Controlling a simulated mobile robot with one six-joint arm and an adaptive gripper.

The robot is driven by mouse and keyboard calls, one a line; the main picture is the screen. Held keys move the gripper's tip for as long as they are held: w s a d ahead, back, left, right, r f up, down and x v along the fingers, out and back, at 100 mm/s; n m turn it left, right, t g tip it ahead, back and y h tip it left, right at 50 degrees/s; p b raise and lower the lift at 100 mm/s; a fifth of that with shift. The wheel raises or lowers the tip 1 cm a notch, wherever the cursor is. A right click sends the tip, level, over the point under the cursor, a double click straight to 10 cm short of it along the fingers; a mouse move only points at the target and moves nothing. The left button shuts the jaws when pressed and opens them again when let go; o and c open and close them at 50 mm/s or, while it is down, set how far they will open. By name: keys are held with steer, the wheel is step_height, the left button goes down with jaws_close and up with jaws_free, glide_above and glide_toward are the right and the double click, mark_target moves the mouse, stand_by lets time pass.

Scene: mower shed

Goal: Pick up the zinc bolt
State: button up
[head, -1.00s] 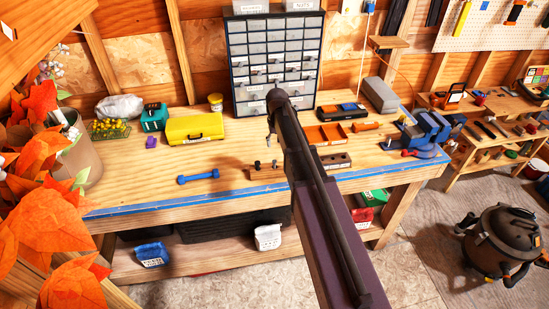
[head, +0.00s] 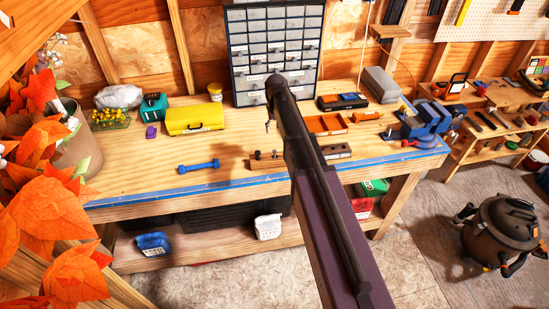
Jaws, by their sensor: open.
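A wooden block (head: 266,162) with small upright dark and metallic pieces on it stands near the front edge of the workbench (head: 225,165). I cannot tell which of these pieces, if any, is the zinc bolt. My arm reaches over the bench from the lower right and covers the block's right side. My gripper (head: 268,127) shows only as a small grey part beside the arm's far end, above and behind the block in the picture. It is open, and I see nothing held in it. The rest of it is hidden by the arm.
A blue dumbbell-shaped tool (head: 198,166) and a yellow case (head: 195,118) lie left of the block. A drawer cabinet (head: 272,55) stands behind. An orange tray (head: 326,123) and a blue vise (head: 425,122) are to the right. Orange leaves (head: 50,215) crowd the left.

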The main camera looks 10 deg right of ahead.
steer(key=b, duration=0.7)
glide_above(275, 151)
steer(key=shift+d+f, duration=0.15)
steer(key=shift+f, duration=3.4)
steer(key=shift+f, duration=0.1)
steer(key=shift+w+a+f+b, duration=0.1)
steer(key=shift+f+b, duration=1.1)
steer(key=shift+f, duration=0.05)
steer(key=shift+a+f+b, duration=0.1)
steer(key=shift+f+b, duration=1.05)
steer(key=shift+f, duration=0.1)
jaws_close()
